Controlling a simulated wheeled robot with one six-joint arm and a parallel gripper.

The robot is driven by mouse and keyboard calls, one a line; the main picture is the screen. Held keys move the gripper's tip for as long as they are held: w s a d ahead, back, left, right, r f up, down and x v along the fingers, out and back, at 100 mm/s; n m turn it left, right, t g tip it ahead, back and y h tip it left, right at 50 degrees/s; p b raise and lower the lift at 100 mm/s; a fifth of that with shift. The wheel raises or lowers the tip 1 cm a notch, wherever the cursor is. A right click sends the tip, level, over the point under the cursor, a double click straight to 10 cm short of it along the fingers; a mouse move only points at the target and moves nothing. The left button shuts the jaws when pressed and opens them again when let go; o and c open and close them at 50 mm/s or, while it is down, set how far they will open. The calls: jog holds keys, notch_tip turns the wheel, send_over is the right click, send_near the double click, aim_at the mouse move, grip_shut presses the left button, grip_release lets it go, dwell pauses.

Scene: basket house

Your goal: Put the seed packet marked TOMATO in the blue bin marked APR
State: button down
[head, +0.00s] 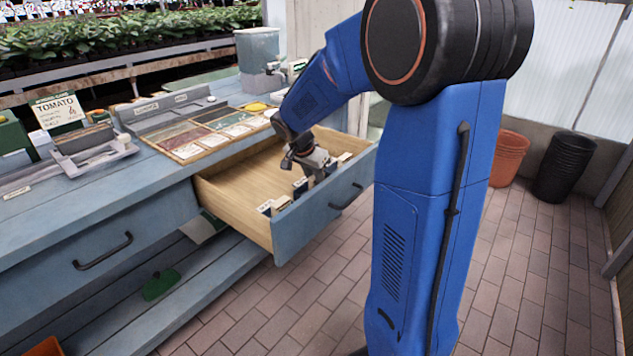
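My gripper (310,165) points down into the open wooden drawer (238,190), close to a row of small upright packets along its front panel. Its fingers are small and partly hidden, so I cannot tell whether they are open or hold anything. One pale packet (265,207) stands at the left end of the row; the print on the packets is too small to read. A card marked TOMATO (57,110) stands on the bench at the left. I cannot make out a blue bin marked APR.
The blue-grey bench (60,222) has a closed drawer at the left and a low shelf. A tray of coloured cards (205,135) lies behind the open drawer. The brick floor before the drawer is clear.

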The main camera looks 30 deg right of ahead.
jog(key=c, duration=1.6)
grip_release()
jog(key=shift+f, duration=0.1)
jog(key=v, duration=1.1)
jog(key=s+a+f+n+t+y, duration=0.1)
jog(key=s+a+n, duration=0.3)
jog(key=s, duration=0.5)
jog(key=s+a+f+n+t+y, duration=0.1)
jog(key=s+a+n, duration=0.3)
jog(key=s, duration=0.6)
jog(key=s+a+f+n+t+y, duration=0.1)
jog(key=s+a+n, duration=0.3)
jog(key=s, duration=0.5)
jog(key=shift+s+f+n+y, duration=0.15)
jog(key=shift+s+n+y, duration=0.2)
jog(key=shift+n+y, duration=0.45)
